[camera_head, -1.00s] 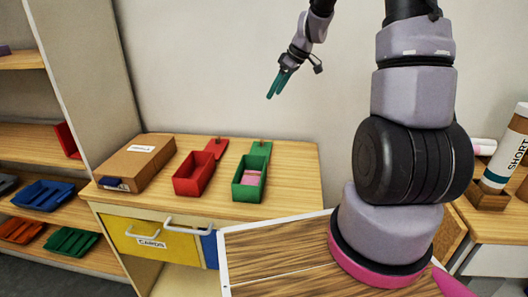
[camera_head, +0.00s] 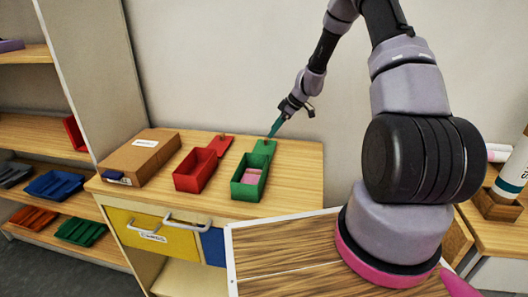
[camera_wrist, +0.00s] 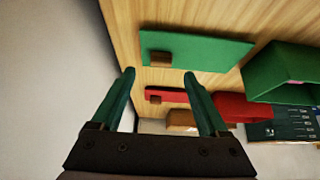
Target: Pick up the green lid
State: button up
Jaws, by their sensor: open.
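The green lid (camera_head: 265,147) lies flat on the wooden cabinet top, just behind the open green box (camera_head: 249,184). In the wrist view the lid (camera_wrist: 210,50) shows as a flat green plate with a small brown knob (camera_wrist: 160,58). My gripper (camera_head: 272,132) is at the lid's back edge, pointing down and to the left. In the wrist view my gripper (camera_wrist: 160,74) is open and empty, and the knob appears between and just beyond its two teal fingertips. I cannot tell whether the fingers touch the lid.
A red box (camera_head: 195,176) and a red lid (camera_head: 220,145) are left of the green ones. A cardboard box (camera_head: 140,157) stands further left. The wall (camera_head: 220,60) is close behind the cabinet. Bare wood (camera_head: 300,175) lies to the right.

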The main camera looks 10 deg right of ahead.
aim_at(268, 144)
jog(key=x, duration=0.5)
jog(key=shift+s+d, duration=0.1)
grip_shut()
jog(key=shift+r, duration=0.1)
